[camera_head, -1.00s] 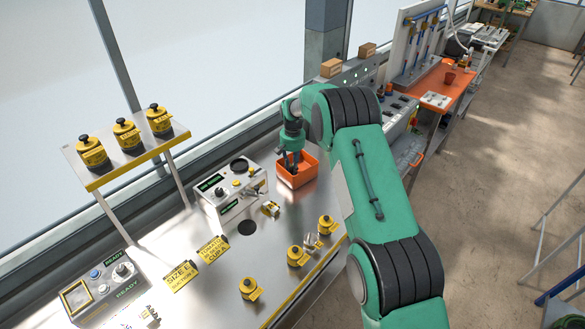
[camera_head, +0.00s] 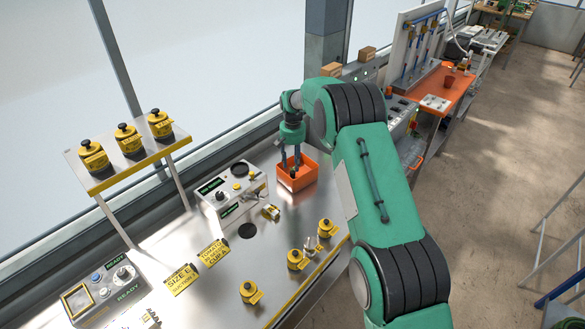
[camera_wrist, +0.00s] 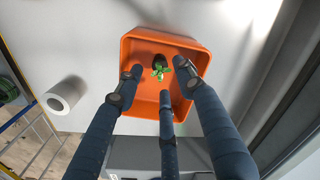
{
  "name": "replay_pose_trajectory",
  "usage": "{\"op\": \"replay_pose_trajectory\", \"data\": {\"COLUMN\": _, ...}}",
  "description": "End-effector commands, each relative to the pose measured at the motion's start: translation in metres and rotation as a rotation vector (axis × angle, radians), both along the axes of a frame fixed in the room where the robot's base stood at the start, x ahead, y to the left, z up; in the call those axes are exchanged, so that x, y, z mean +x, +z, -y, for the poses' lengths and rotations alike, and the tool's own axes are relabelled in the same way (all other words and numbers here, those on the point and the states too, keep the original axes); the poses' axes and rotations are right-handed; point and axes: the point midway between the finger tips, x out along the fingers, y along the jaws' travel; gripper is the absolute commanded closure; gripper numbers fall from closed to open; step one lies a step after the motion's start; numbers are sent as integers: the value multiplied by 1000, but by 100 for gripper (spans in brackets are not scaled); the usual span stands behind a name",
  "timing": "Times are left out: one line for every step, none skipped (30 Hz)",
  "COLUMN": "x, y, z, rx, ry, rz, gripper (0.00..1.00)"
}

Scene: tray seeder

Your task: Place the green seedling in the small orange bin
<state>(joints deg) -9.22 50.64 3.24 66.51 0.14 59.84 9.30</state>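The small orange bin (camera_head: 304,180) stands on the steel bench in the head view. It fills the middle of the wrist view (camera_wrist: 140,108). The green seedling (camera_wrist: 160,67), small leaves above a dark plug, is inside the bin near its upper wall in the wrist view. My gripper (camera_wrist: 161,78) has its three fingers spread over the bin, with visible gaps between the fingertips and the seedling. In the head view my gripper (camera_head: 291,163) points down at the bin. The exact height of the fingertips above the bin floor cannot be told.
A white control box (camera_head: 226,196) stands left of the bin. Several yellow, black-knobbed canisters stand on the bench, one of them here (camera_head: 296,260), and on a raised shelf (camera_head: 130,165). An orange table (camera_head: 455,92) is farther back. Open bench lies in front of the bin.

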Motion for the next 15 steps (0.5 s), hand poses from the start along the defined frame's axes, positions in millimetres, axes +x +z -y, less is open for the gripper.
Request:
{"op": "replay_pose_trajectory", "data": {"x": 0, "y": 10, "z": 0, "rx": 0, "ry": 0, "rz": 1, "gripper": 62}}
{"op": "replay_pose_trajectory", "data": {"x": 0, "y": 16, "z": 0, "rx": 0, "ry": 0, "rz": 1, "gripper": 62}}
{"op": "replay_pose_trajectory", "data": {"x": 1, "y": 23, "z": 0, "rx": 0, "ry": 0, "rz": 2, "gripper": 62}}
{"op": "replay_pose_trajectory", "data": {"x": 0, "y": 28, "z": 0, "rx": 0, "ry": 0, "rz": 2, "gripper": 62}}
{"op": "replay_pose_trajectory", "data": {"x": 0, "y": 33, "z": 0, "rx": 0, "ry": 0, "rz": 1, "gripper": 62}}
{"op": "replay_pose_trajectory", "data": {"x": 0, "y": 39, "z": 0, "rx": 0, "ry": 0, "rz": 1, "gripper": 62}}
{"op": "replay_pose_trajectory", "data": {"x": 1, "y": 43, "z": 0, "rx": 0, "ry": 0, "rz": 1, "gripper": 62}}
{"op": "replay_pose_trajectory", "data": {"x": 1, "y": 47, "z": 0, "rx": 0, "ry": 0, "rz": 2, "gripper": 62}}
{"op": "replay_pose_trajectory", "data": {"x": 1, "y": 51, "z": 0, "rx": 0, "ry": 0, "rz": 1, "gripper": 62}}
{"op": "replay_pose_trajectory", "data": {"x": 1, "y": 55, "z": 0, "rx": 0, "ry": 0, "rz": 1, "gripper": 62}}
{"op": "replay_pose_trajectory", "data": {"x": 1, "y": 58, "z": 0, "rx": 0, "ry": 0, "rz": 1, "gripper": 62}}
{"op": "replay_pose_trajectory", "data": {"x": 0, "y": 61, "z": 0, "rx": 0, "ry": 0, "rz": 0, "gripper": 62}}
{"op": "replay_pose_trajectory", "data": {"x": 0, "y": 63, "z": 0, "rx": 0, "ry": 0, "rz": 0, "gripper": 62}}
{"op": "replay_pose_trajectory", "data": {"x": 0, "y": 65, "z": 0, "rx": 0, "ry": 0, "rz": 0, "gripper": 62}}
{"op": "replay_pose_trajectory", "data": {"x": 0, "y": 67, "z": 0, "rx": 0, "ry": 0, "rz": 0, "gripper": 62}}
